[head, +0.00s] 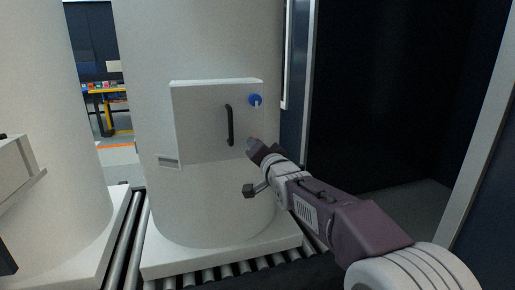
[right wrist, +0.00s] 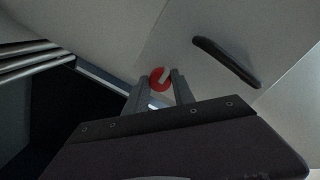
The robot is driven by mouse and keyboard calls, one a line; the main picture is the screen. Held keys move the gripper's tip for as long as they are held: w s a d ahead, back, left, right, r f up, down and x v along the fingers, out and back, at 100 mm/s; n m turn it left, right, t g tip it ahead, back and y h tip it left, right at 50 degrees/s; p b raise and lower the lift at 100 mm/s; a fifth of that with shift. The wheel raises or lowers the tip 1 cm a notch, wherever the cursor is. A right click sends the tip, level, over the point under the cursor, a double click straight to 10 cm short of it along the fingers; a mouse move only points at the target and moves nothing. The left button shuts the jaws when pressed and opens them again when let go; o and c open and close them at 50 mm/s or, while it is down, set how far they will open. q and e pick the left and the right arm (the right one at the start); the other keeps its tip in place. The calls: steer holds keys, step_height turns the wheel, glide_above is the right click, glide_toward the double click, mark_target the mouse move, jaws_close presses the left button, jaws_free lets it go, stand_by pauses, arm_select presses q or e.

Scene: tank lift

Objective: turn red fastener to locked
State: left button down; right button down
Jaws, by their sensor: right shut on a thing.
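The red fastener (right wrist: 157,74) is a round red knob with a pale bar across it, on the lower part of a white panel (head: 203,125) on the tank. In the head view it is hidden behind my right gripper (head: 256,147). In the right wrist view my right gripper (right wrist: 159,84) has one finger on each side of the fastener and is shut on it. A blue fastener (head: 255,100) with a pale bar pointing down sits at the panel's upper right. My left gripper is not in view.
A black handle (head: 229,125) stands out from the panel close to my right gripper; it also shows in the right wrist view (right wrist: 226,62). The tank (head: 200,40) stands on a roller conveyor (head: 122,245). Another tank (head: 45,90) stands at the left.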

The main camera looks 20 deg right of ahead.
stand_by(0.4)
steer(key=c, duration=1.1)
jaws_free()
steer(key=shift+o, duration=0.2)
